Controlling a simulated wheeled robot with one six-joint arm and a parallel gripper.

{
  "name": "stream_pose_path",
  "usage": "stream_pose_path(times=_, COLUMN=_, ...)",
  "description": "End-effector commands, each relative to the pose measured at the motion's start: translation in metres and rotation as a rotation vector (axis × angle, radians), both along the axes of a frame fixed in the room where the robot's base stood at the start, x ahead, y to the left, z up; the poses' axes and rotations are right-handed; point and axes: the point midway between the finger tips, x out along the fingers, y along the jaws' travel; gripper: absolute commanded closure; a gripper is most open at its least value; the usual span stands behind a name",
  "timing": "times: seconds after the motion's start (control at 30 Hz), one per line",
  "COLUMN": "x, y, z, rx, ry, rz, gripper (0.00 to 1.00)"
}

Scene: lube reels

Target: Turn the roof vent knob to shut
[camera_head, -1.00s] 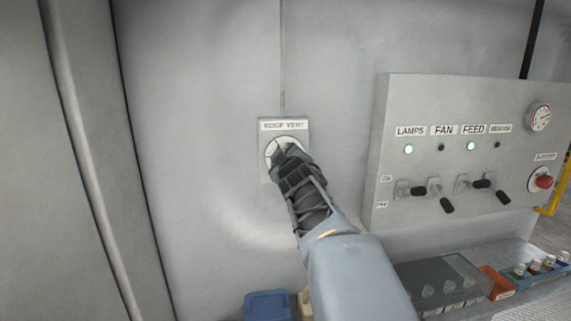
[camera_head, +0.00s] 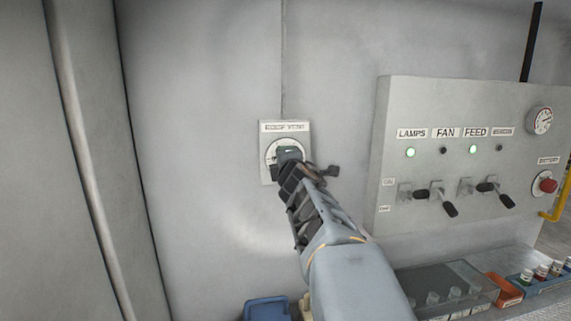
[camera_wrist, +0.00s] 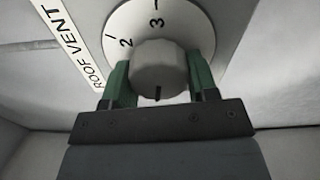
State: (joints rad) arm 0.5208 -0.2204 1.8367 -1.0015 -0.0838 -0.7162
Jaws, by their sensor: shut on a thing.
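The roof vent knob (camera_wrist: 158,68) is a grey round knob with a dark pointer line, on a white dial (camera_wrist: 204,28) with the numbers 2 and 3 showing. In the wrist view my gripper (camera_wrist: 159,82) is shut on the knob, one green finger at each side. The dark pointer line is on the knob's side nearest my gripper, away from the 2 and 3. In the head view the vent plate (camera_head: 298,172) is on the wall, and my gripper (camera_head: 287,156) covers most of the knob. The rest of the dial's marks are hidden.
A switch panel (camera_head: 385,150) with LAMPS, FAN and FEED labels, levers and a red button (camera_head: 549,186) is to the right. Below it are a clear bin (camera_head: 445,285) and an orange box (camera_head: 505,292). A blue bin (camera_head: 267,309) is below the vent. The wall left of the vent is clear.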

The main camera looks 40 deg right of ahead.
Motion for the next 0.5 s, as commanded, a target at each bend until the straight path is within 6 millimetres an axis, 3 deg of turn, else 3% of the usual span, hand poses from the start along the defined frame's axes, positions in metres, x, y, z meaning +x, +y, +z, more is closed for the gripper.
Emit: stream_pose_path(times=0.5, x=0.0, y=-0.0005, z=-0.0008, rx=-0.118, ry=0.058, rz=-0.001, gripper=0.7)
